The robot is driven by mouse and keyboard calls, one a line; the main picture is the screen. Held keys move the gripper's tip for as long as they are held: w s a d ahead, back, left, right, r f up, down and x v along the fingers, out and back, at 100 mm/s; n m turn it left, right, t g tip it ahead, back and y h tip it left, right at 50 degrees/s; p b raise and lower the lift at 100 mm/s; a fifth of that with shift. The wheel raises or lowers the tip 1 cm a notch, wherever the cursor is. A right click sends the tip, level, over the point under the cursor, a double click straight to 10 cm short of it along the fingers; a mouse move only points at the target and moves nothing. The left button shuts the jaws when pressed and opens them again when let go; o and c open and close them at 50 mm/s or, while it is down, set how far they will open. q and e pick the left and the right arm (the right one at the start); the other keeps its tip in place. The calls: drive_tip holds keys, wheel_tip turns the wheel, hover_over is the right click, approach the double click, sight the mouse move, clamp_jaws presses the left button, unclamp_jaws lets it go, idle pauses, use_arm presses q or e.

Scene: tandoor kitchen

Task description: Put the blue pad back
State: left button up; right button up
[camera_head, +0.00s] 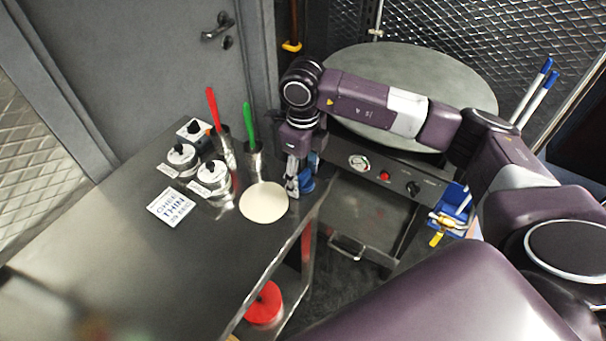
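The blue pad (307,184) is at the right edge of the steel table, just right of the flat dough round. My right gripper (292,188) points down right beside the pad and covers part of it. The fingers overlap the pad in this view, so I cannot tell whether they are shut on it or only next to it. My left gripper is not in view.
The steel table (110,240) holds the dough round (263,203), steel canisters (213,175), cups with a red-handled (213,105) and a green-handled tool (248,122), and a sign (170,207). A round griddle (460,80) stands behind my arm; a blue holder (455,197) hangs at its front.

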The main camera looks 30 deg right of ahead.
sight(303, 172)
drive_tip(key=shift+r, duration=0.1)
drive_tip(key=shift+r, duration=0.2)
wheel_tip(303, 172, up, 12)
drive_tip(key=b, duration=0.3)
drive_tip(key=shift+f, duration=0.15)
idle(0.3)
